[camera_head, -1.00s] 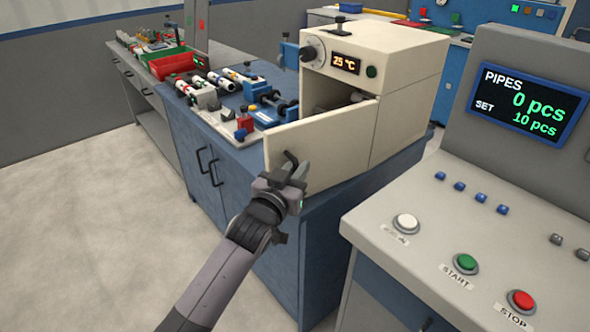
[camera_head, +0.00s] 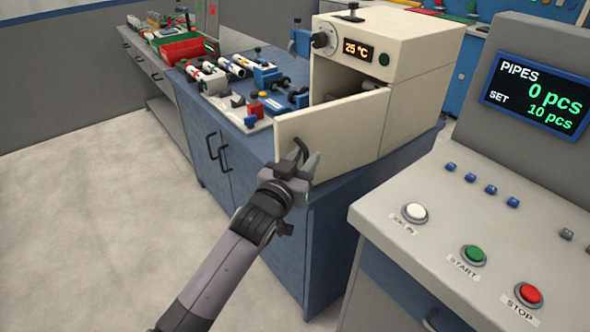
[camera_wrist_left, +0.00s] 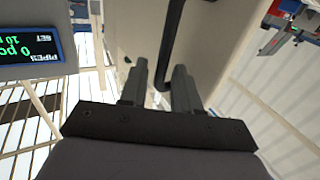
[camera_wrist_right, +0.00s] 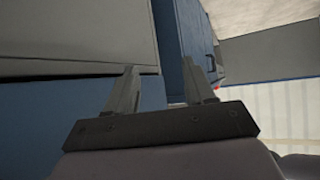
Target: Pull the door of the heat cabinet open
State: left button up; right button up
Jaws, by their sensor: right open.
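The heat cabinet (camera_head: 420,60) is a cream box with a knob and a "25 °C" display. Its door (camera_head: 330,132) stands partly open, swung out toward me, and the dark inside shows above it. The dark door handle (camera_head: 300,148) is on the door's outer face near its left edge. My left gripper (camera_head: 301,160) is at the handle with its fingers apart. In the left wrist view the handle (camera_wrist_left: 170,45) runs between the open fingers, closer to the right one. My right gripper (camera_wrist_right: 160,75) is open and empty, seen only in its wrist view.
The cabinet stands on a blue workbench (camera_head: 330,215) with pipes, fixtures and a red bin (camera_head: 183,50) to the left. A grey control console (camera_head: 450,210) with buttons and a pipe-count screen (camera_head: 537,92) stands at the right. The floor at left is clear.

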pick_arm(q)
jog(key=shift+v, duration=2.85)
